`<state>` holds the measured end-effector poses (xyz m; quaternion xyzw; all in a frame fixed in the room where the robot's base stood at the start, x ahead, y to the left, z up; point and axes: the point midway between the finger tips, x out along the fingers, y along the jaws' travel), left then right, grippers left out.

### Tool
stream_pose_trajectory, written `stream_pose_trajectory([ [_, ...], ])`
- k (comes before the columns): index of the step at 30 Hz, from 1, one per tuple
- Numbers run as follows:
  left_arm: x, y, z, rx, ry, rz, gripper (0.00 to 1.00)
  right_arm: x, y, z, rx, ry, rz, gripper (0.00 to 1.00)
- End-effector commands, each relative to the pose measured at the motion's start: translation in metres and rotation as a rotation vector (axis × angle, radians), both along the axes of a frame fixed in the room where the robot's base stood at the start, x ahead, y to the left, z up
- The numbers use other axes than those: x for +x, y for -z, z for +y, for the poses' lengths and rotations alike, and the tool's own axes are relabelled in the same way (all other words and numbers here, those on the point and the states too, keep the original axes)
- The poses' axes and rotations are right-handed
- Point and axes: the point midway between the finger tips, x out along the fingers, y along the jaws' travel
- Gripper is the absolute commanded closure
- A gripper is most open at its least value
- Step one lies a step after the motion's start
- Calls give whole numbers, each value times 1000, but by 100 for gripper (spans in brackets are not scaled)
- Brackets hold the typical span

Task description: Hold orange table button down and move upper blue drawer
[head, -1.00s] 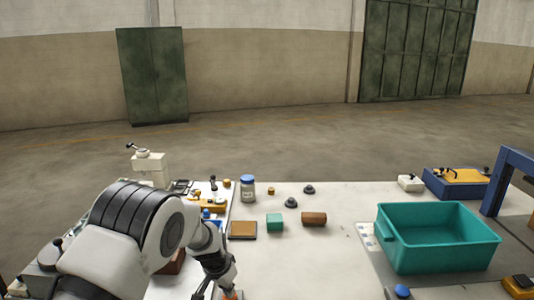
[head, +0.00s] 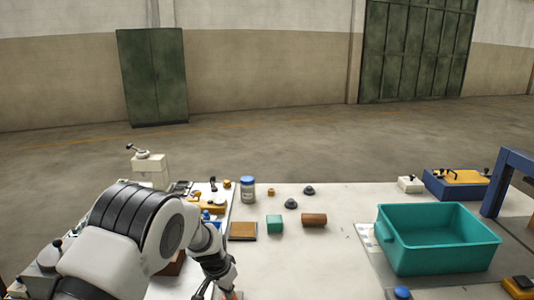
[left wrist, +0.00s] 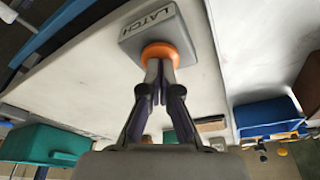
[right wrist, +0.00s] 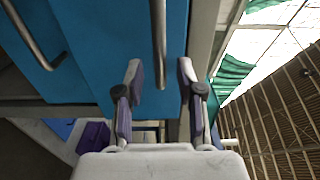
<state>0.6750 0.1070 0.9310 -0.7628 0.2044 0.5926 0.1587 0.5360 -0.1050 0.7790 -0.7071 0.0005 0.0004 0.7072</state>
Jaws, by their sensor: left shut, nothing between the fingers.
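The orange button (left wrist: 158,52) sits on a grey block marked LATCH (left wrist: 158,28) in the left wrist view. My left gripper (left wrist: 159,68) is shut and empty, its fingertips against the button; I cannot tell how far the button is pressed. In the head view the left gripper (head: 222,288) is at the bottom edge. In the right wrist view, two blue drawer fronts show, one with a metal handle (right wrist: 159,45), the other with a handle (right wrist: 35,38) at left. My right gripper (right wrist: 160,72) is open, its fingers on either side of the nearer handle. Which drawer is upper is unclear.
A teal bin (head: 440,240) stands at the right of the white table (head: 340,265). A jar (head: 248,189), a green cube (head: 275,224) and a brown cylinder (head: 314,219) lie mid-table. A blue frame (head: 495,190) stands at the right edge.

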Motion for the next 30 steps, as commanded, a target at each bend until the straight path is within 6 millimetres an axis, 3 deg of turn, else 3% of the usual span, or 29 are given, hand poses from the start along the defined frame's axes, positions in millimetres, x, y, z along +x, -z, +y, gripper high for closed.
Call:
stream_pose_trajectory([
  [18, 0, 1, 0, 0, 0, 1, 100, -45, 0, 0, -1, -1, 1, 62],
  [30, 0, -1, 0, 0, 0, 1, 100, -48, -2, 0, 0, 0, -1, 62],
])
